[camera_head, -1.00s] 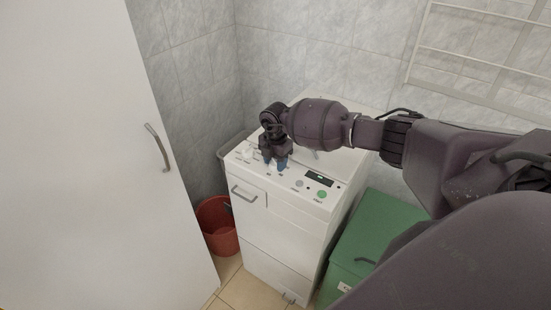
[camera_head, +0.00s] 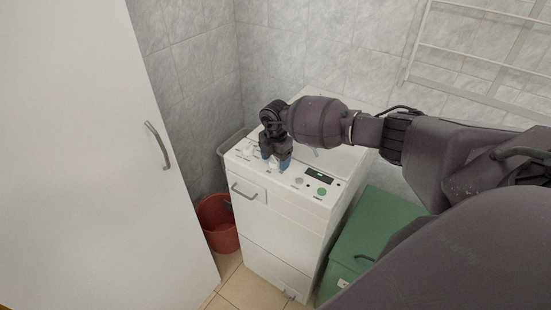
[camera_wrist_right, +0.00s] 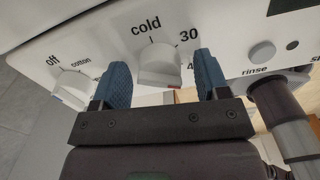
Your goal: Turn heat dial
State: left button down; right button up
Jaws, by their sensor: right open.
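The heat dial (camera_wrist_right: 158,64) is a white knob on the washing machine's panel, with "cold" and "30" printed around it in the right wrist view. I cannot tell for sure which mark it points at. My right gripper (camera_wrist_right: 162,80) is open, its blue fingers on either side of the dial with a small gap at each side. In the head view my right gripper (camera_head: 276,160) is over the front of the washing machine's (camera_head: 285,243) top panel, and the dial is mostly hidden there. My left gripper is not in view.
A second dial (camera_wrist_right: 72,88) marked "off" and "cotton" is left of the heat dial, and a round rinse button (camera_wrist_right: 262,53) is right. A green start button (camera_head: 321,191), red bucket (camera_head: 219,228), green box (camera_head: 375,235) and white cabinet (camera_head: 85,160) surround the work area.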

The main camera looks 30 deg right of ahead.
jog(key=shift+r, duration=0.15)
notch_tip(320, 180, up, 11)
jog(key=shift+f, duration=0.2)
dwell(0.7)
